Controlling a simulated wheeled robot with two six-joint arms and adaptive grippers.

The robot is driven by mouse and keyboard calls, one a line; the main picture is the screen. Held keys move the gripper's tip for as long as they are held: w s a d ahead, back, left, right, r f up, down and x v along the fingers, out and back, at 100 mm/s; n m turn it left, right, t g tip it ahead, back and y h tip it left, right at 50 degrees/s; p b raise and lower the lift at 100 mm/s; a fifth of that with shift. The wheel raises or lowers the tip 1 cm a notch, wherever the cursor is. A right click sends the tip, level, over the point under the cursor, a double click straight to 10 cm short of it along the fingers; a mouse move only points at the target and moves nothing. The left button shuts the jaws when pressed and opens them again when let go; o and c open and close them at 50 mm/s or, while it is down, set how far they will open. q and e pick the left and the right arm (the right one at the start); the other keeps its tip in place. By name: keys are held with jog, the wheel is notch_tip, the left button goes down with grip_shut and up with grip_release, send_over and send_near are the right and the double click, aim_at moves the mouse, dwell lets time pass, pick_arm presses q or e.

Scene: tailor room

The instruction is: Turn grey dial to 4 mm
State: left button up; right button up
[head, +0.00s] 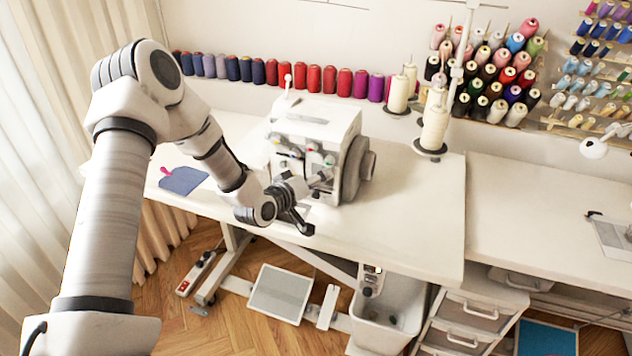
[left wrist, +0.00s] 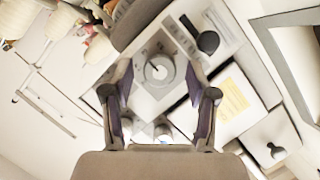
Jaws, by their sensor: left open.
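The grey dial (left wrist: 158,69) shows in the left wrist view as a round knob with a pale pointer, on a light panel of the white sewing machine (head: 312,128). Its markings are too small to read. In the head view I cannot pick out the dial behind my left gripper (head: 311,203). That gripper is close to the lower left front of the machine. My right gripper is not in view.
The machine stands on a white table (head: 410,215). A dark lever-like knob (left wrist: 208,42) is beside the dial. Cream thread cones (head: 434,128) stand at the machine's back right. A blue cloth piece (head: 183,181) lies at the left.

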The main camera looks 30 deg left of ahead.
pick_arm(q)
grip_shut()
jog(key=shift+w+d+m+g+y+p, duration=0.15)
jog(key=shift+m+g+y+p, duration=0.15)
jog(key=shift+m+y+p, duration=1.35)
jog(key=shift+s+d+m+g+y+p, duration=0.2)
jog(key=shift+m+y+p, duration=0.6)
jog(key=shift+m, duration=1.6)
jog(key=shift+w+d+m+g+y+p, duration=0.15)
jog(key=shift+m+g+y+p, duration=0.25)
jog(key=shift+m+y+p, duration=0.95)
jog(key=shift+m+y+b, duration=0.3)
jog(key=shift+m+b, duration=0.15)
jog(key=shift+m, duration=0.35)
grip_release()
